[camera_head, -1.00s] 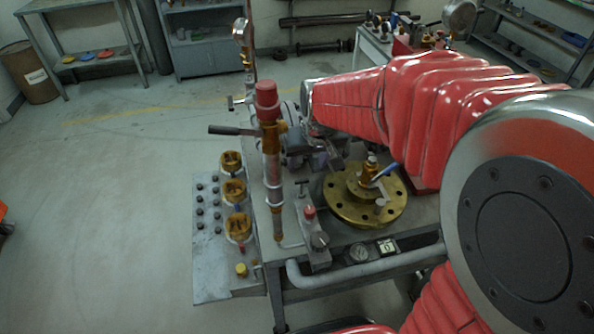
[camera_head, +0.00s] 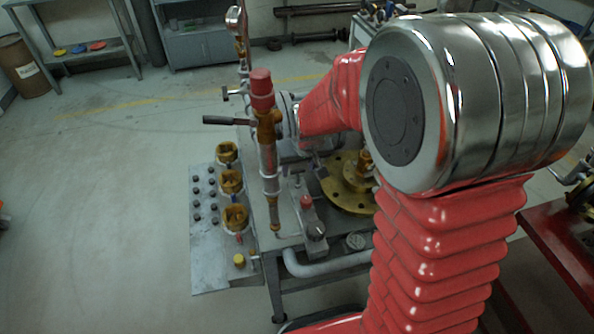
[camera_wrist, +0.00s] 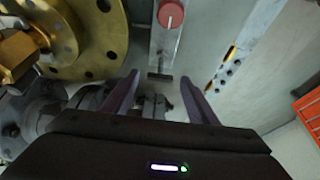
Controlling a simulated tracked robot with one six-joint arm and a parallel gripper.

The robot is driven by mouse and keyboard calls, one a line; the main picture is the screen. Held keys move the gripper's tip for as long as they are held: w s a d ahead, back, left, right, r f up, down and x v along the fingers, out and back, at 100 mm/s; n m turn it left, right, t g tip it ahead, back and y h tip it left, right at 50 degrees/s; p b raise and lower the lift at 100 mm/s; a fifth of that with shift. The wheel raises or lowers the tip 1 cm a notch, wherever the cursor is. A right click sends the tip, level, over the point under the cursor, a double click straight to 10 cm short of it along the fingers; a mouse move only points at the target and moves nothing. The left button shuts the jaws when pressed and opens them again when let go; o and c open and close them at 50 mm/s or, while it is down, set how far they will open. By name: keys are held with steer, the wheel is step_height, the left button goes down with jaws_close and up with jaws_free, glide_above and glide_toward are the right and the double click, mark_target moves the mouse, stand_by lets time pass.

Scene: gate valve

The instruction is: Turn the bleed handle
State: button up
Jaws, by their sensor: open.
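The likely bleed handle is a small dark T-bar (camera_wrist: 160,76) on a narrow grey block with a red knob (camera_wrist: 171,14) in the wrist view. The T-bar (camera_head: 297,181) also shows in the head view, behind the red knob (camera_head: 306,202). My gripper (camera_wrist: 160,80) is open, with its two dark fingers apart. In the wrist view the T-bar appears in the gap between the fingertips; no contact shows, and I cannot tell the depth between them. In the head view the gripper is small and hard to make out beside the pipework.
A brass flange (camera_head: 343,199) lies right of the block, partly hidden by my arm. An upright red-capped pipe (camera_head: 266,130) with a dark lever (camera_head: 229,120) stands at left. A panel with brass fittings (camera_head: 233,183) lies further left. Open floor lies beyond it.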

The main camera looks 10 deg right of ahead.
mark_target(298, 170)
steer(key=shift+x, duration=1.55)
steer(key=c, duration=1.1)
